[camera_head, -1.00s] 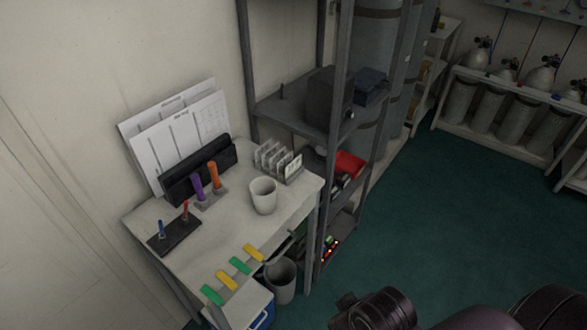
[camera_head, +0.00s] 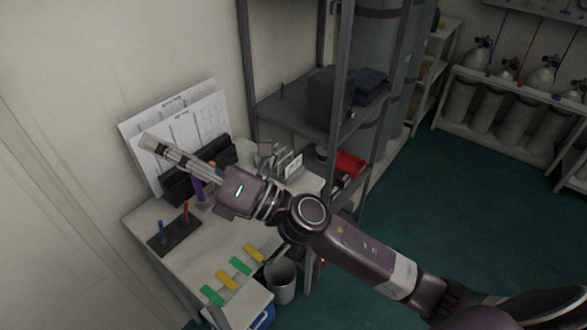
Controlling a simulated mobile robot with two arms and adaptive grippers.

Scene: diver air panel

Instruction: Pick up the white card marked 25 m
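A rack of upright pale cards (camera_head: 290,165) stands at the back right of the white desk (camera_head: 185,255). Its front card has a small dark mark too small to read, so I cannot tell which card is 25 m. My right arm reaches in from the lower right and crosses over the desk, hiding part of the rack. My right gripper (camera_head: 150,142) points to the upper left, in front of the paper sheets, left of the rack and apart from it. Its fingers show as a narrow shape, and their opening cannot be judged. My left gripper is out of view.
A black stand with paper sheets (camera_head: 205,115) is at the desk's back. A purple-handled tool (camera_head: 198,190), a dark tray (camera_head: 174,236) with blue and red pegs, and green and yellow tabs (camera_head: 227,280) are near. A grey shelf (camera_head: 300,108) adjoins the desk's right side.

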